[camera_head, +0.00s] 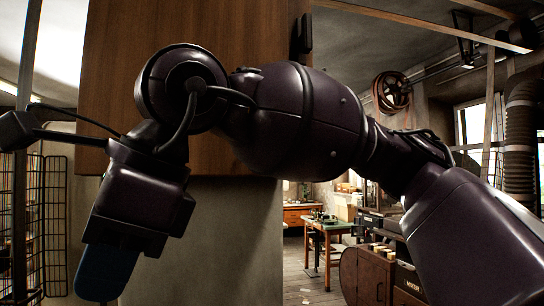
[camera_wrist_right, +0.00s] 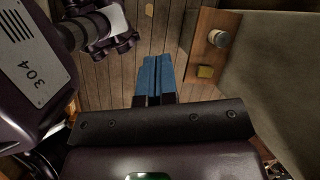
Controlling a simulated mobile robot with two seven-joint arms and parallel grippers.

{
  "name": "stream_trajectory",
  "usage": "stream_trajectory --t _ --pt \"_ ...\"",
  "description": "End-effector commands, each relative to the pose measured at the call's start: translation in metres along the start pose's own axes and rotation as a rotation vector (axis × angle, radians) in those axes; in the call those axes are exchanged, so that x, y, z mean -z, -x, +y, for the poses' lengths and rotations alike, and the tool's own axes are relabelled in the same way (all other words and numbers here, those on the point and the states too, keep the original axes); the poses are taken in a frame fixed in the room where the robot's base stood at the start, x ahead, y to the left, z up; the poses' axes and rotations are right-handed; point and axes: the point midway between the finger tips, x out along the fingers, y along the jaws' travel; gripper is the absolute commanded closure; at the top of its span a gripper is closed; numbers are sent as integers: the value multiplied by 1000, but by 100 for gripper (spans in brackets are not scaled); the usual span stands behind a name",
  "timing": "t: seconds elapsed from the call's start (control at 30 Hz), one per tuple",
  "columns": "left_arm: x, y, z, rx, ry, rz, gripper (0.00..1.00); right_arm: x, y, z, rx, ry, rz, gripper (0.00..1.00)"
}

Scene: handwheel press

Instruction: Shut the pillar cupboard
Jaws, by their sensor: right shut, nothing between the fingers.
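The pillar cupboard shows in the head view as a brown wooden panel (camera_head: 125,60) high on the grey pillar (camera_head: 235,235). A black handle (camera_head: 305,34) is at its right edge. My right arm crosses in front and hides much of the panel's lower part. My right gripper (camera_head: 103,280) hangs at lower left, below the panel's bottom edge. In the right wrist view its blue fingers (camera_wrist_right: 155,78) are together and empty. How far the door stands open cannot be told. My left gripper is not identifiable.
In the head view, a black wire rack (camera_head: 55,220) is at left and a green-topped table (camera_head: 330,224) stands far back.

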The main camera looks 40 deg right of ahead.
Motion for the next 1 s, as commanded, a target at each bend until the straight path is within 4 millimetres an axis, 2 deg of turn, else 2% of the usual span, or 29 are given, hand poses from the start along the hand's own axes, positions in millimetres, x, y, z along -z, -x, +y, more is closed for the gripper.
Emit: stream_trajectory --t 0.03,0.13,0.3,0.5,0.6,0.77,1.0 --pt "0 0 0 0 0 0 100 5 17 -5 67 0 45 100" --pt "0 0 0 0 0 0 100 19 48 -13 193 -11 146 100" --pt "0 0 0 0 0 0 100 44 110 -18 402 -63 305 100" --pt "0 0 0 0 0 0 100 73 179 -10 603 -160 449 100" --pt "0 0 0 0 0 0 100 83 202 -3 665 -202 493 100" --pt "0 0 0 0 0 0 100 91 220 2 711 -238 526 100" --pt "-1 -1 0 0 0 2 100 98 213 -3 711 -242 532 100"
